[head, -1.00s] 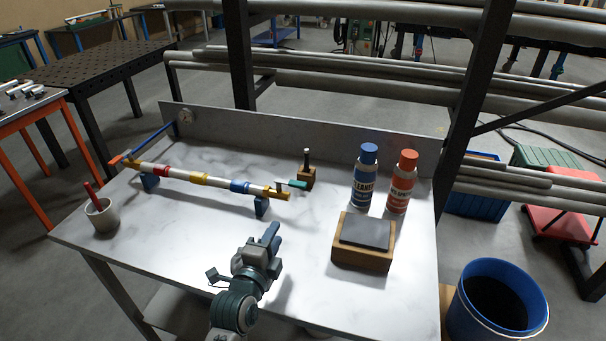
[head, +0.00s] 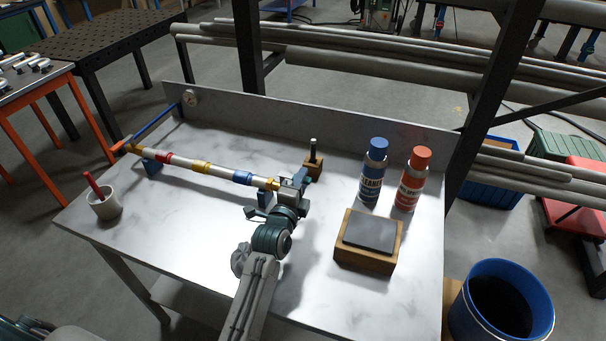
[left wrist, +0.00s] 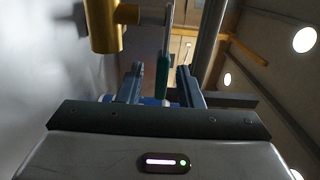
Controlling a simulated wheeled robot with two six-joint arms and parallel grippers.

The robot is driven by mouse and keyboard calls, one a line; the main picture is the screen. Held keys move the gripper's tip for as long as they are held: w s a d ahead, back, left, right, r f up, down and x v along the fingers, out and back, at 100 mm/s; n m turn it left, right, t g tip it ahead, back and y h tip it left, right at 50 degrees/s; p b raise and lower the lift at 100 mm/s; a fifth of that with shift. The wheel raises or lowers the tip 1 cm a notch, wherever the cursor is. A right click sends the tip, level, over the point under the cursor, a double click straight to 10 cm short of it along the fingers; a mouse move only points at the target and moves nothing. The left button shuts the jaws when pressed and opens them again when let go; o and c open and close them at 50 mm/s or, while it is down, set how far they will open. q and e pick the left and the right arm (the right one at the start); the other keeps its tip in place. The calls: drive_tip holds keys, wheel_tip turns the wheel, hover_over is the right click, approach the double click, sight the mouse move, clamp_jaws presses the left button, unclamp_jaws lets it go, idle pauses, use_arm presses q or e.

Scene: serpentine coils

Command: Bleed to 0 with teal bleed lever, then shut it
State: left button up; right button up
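The pipe assembly (head: 215,172), white with red, yellow and blue bands, lies on blue supports across the marble-topped bench. My left gripper (head: 297,180) is at its right end and largely covers the teal bleed lever in the head view. In the left wrist view the teal lever (left wrist: 163,76) stands between the two fingers of my left gripper (left wrist: 159,82); gaps show and the fingers are open. A yellow fitting (left wrist: 105,28) is just beyond. My right gripper is not in view.
A blue can (head: 373,175), a red can (head: 411,182) and a wooden block with a grey pad (head: 352,262) are to the right. A grey cup (head: 105,206) is at left.

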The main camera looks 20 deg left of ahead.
use_arm(q)
drive_tip(key=shift+w, duration=0.5)
clamp_jaws()
